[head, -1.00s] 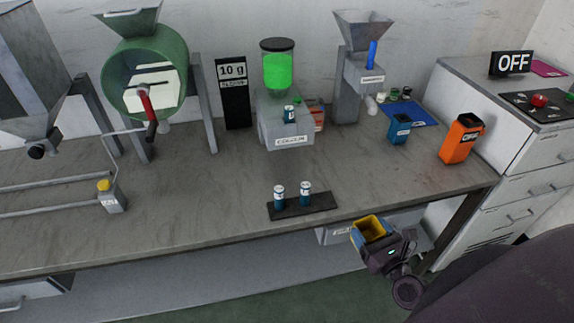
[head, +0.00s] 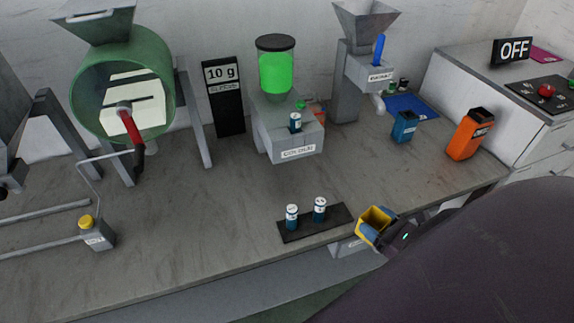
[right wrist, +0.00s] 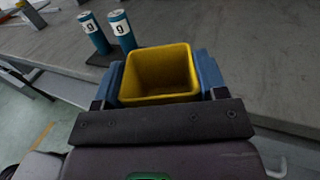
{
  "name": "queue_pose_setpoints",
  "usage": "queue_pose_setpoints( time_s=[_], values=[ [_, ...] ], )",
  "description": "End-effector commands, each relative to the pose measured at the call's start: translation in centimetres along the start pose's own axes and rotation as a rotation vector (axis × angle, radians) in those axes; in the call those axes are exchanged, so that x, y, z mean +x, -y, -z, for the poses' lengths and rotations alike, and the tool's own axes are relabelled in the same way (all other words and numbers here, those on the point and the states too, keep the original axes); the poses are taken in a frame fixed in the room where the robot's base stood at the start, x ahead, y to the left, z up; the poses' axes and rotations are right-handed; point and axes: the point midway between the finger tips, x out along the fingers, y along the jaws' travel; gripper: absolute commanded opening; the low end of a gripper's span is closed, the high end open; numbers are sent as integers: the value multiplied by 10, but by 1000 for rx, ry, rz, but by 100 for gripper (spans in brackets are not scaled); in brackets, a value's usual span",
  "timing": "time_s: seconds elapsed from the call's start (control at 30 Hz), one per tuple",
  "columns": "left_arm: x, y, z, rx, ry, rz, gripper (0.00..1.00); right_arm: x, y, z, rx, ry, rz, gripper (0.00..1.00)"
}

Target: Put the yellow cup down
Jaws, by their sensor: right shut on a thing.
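The yellow cup (head: 372,222) is square and open at the top, and looks empty in the right wrist view (right wrist: 160,72). My right gripper (head: 378,228) is shut on it, with blue finger pads on both sides of the cup in the right wrist view. The cup is at the bench's front edge, just right of the black tray; I cannot tell whether it touches the bench. My left gripper does not show.
The black tray (head: 334,218) holds two blue-and-white canisters. A blue cup (head: 404,127) and an orange cup (head: 470,134) stand at the back right. The grey dispenser (head: 290,142) stands behind the tray. The bench (head: 385,175) between tray and blue cup is clear.

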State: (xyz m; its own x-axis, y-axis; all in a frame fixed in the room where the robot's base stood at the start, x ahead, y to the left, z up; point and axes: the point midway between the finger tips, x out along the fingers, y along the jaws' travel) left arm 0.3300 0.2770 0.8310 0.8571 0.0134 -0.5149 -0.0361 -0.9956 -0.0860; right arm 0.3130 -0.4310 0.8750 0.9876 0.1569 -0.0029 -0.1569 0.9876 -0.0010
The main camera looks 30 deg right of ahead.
Motion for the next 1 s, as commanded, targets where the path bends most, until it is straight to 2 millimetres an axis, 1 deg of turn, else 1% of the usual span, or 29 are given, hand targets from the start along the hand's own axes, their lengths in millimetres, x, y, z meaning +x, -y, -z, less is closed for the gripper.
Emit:
queue_pose_setpoints(
  time_s=[0.03,0.2,0.73,1.0],
  values=[
    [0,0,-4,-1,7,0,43,10,0,-1,1,6,1,43],
    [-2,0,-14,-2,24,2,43,47,0,-1,1,7,1,43],
    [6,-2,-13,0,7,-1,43,162,0,0,1,5,1,43],
    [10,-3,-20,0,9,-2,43,220,-1,0,2,5,1,43]
  ],
)
